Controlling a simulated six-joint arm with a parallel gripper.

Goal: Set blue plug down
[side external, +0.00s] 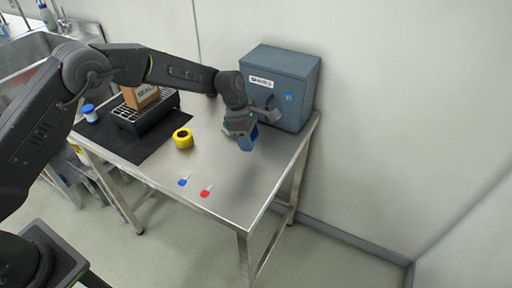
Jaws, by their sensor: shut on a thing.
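My gripper (242,132) points down over the right part of the metal table, in front of the grey cabinet. It is shut on the blue plug (248,142), whose lower part shows between and below the fingers. The fingers hide the rest of the plug. I cannot tell whether the plug touches the tabletop or hangs just above it.
The grey cabinet (272,71) stands close behind my gripper. A yellow tape roll (183,143), a blue tag (183,181) and a red tag (206,192) lie to the left. A black crate (146,124) with a cardboard box (140,97) and a blue-capped jar (90,117) stand on a dark mat (135,152).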

